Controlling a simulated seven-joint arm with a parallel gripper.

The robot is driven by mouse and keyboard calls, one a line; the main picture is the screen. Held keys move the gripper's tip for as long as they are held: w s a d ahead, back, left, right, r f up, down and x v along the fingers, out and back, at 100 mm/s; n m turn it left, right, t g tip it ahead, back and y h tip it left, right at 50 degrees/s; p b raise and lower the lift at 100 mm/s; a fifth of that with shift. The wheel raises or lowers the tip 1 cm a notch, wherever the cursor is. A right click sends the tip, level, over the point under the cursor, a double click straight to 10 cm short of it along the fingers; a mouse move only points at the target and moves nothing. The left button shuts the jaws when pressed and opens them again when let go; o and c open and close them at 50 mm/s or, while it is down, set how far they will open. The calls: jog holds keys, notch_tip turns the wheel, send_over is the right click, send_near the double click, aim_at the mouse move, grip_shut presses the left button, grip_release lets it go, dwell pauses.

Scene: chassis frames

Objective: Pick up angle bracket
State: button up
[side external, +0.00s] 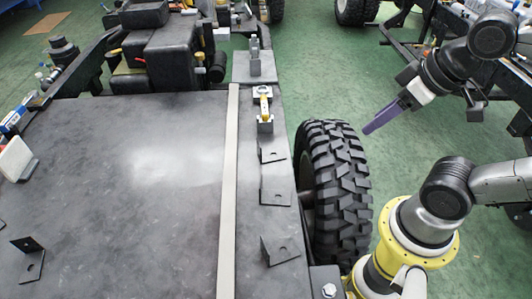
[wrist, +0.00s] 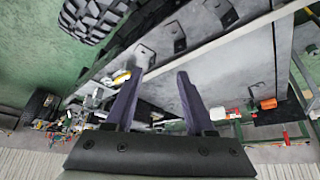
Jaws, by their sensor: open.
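Several dark angle brackets with holes are in view. In the side external view three stand in a row on the strip right of the pale rail: a far one (side external: 271,153), a middle one (side external: 275,188) and a near one (side external: 281,250). Another bracket (side external: 30,259) lies at the left of the plate. In the wrist view brackets show at the top (wrist: 179,40) and further right (wrist: 226,12). My gripper (side external: 368,130) has purple fingers and hangs to the right of the tyre, away from the brackets. In the wrist view its fingers (wrist: 160,75) are apart, with nothing between them.
A large black tyre (side external: 338,183) stands between my arm and the plate. A pale rail (side external: 229,180) runs along the dark plate (side external: 120,200). A yellow-and-grey clamp-like part (side external: 264,108) stands beyond the brackets. Black machinery (side external: 160,50) is at the back.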

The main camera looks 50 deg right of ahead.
jog(key=shift+c, duration=0.6)
